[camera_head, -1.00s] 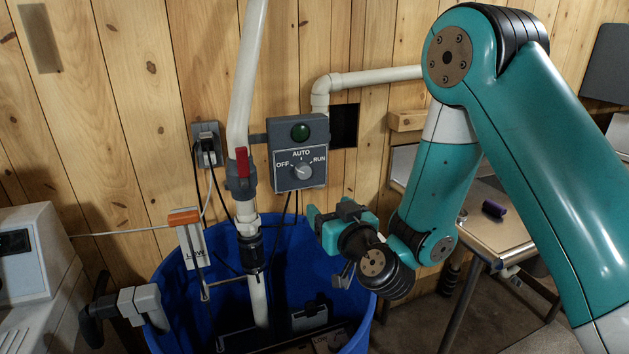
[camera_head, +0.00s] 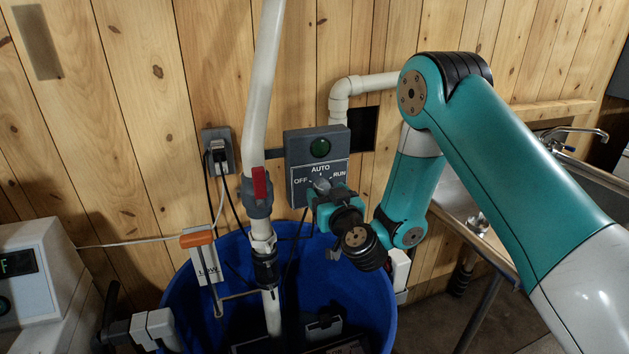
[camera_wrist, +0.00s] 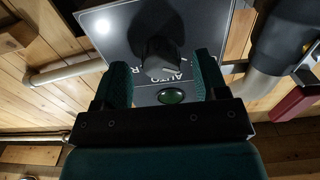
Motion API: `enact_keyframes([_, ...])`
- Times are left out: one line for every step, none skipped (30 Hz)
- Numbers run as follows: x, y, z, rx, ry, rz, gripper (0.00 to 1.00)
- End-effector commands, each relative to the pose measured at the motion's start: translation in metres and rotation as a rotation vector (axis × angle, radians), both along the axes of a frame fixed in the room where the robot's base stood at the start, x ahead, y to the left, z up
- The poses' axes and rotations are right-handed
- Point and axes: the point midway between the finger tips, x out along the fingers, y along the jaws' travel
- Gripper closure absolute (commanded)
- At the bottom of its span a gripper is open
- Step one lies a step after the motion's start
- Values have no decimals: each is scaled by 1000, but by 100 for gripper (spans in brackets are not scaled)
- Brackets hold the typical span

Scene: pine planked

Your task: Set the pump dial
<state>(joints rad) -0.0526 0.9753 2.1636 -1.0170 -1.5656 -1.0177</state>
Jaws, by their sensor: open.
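The pump control box (camera_head: 300,141) is grey, mounted on the plank wall, with a round green lamp (camera_head: 320,148) above a dial marked OFF, AUTO and RUN. The dial knob (camera_head: 321,184) is partly hidden by my gripper in the head view. My gripper (camera_head: 332,194) is open in front of the lower part of the box. In the wrist view the dark knob (camera_wrist: 163,55) stands between the two teal fingers of my gripper (camera_wrist: 166,75), with a gap on both sides. The green lamp (camera_wrist: 171,96) shows below it there. Where the knob's pointer is set is unclear.
A white pipe (camera_head: 263,80) with a red valve handle (camera_head: 260,182) runs down left of the box into a blue barrel (camera_head: 185,290). An orange-topped float switch (camera_head: 199,239) hangs at the barrel. An outlet (camera_head: 218,150) is further left. A sink with a faucet (camera_head: 570,135) is at right.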

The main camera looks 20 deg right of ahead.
Motion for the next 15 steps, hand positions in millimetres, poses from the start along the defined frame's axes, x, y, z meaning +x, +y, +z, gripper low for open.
enact_keyframes([2,-2,1,0,1,-3,34])
enact_keyframes([3,-2,1,1,1,-3,34])
enact_keyframes([3,-3,1,1,0,-4,34])
enact_keyframes([4,-3,1,1,0,-4,34])
enact_keyframes([4,-3,1,2,0,-4,34])
enact_keyframes([5,-3,0,1,0,-4,34])
enact_keyframes([5,-3,0,1,0,-4,34])
enact_keyframes([5,-3,0,1,0,-4,34])
enact_keyframes([5,-2,0,0,0,-4,34])
enact_keyframes([5,-2,0,0,0,-3,34])
enact_keyframes([5,-2,0,0,0,-3,34])
enact_keyframes([5,-2,0,0,0,-3,34])
enact_keyframes([5,-1,0,0,0,-2,34])
enact_keyframes([5,-1,0,0,0,-2,40])
enact_keyframes([5,-1,0,0,0,-2,50])
